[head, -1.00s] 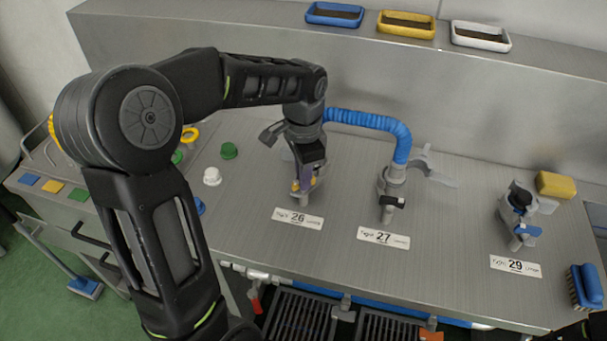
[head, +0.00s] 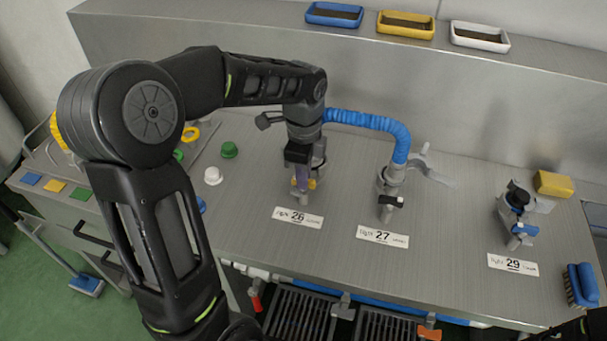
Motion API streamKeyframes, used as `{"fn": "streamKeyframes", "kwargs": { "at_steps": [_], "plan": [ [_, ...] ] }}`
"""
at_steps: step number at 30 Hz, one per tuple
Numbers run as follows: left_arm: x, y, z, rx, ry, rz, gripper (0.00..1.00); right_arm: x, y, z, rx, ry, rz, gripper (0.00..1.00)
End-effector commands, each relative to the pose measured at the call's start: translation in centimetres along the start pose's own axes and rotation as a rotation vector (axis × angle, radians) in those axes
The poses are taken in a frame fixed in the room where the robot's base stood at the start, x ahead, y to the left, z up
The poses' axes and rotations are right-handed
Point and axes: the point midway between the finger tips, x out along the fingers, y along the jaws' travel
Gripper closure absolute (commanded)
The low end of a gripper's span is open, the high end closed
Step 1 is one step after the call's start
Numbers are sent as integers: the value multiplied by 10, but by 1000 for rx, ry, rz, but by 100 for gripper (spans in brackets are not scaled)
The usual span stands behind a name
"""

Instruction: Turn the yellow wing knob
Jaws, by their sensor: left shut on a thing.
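The yellow wing knob (head: 311,184) is on the tap above the label 26, on the steel counter. Only a small yellow part shows, at the right of my fingers. My left gripper (head: 302,180) points down from above and is shut on the knob. The wrist and fingers hide most of the knob and much of the tap behind it. My right gripper does not show.
Tap 27 (head: 391,179), with a black knob and blue hose (head: 365,120), stands close on the right. Tap 29 (head: 518,213) has a blue knob. A yellow sponge (head: 553,183) and blue brush (head: 582,285) lie at the right. Counter between taps 27 and 29 is clear.

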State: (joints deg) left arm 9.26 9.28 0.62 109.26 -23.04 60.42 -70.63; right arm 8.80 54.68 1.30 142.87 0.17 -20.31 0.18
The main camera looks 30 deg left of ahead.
Motion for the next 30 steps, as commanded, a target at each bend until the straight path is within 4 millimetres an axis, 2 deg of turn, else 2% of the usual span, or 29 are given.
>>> {"fn": "streamKeyframes", "kwargs": {
  "at_steps": [11, 12, 19, 30],
  "plan": [
    [-1, -1, 0, 9, 0, -3, 100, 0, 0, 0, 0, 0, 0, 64],
    [-1, -1, 0, 8, 0, -2, 88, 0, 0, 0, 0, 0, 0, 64],
    [0, 0, 0, 7, 0, -1, 70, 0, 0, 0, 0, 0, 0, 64],
    [-6, -1, 0, 6, 0, -3, 69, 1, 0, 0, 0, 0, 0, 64]
  ]
}}
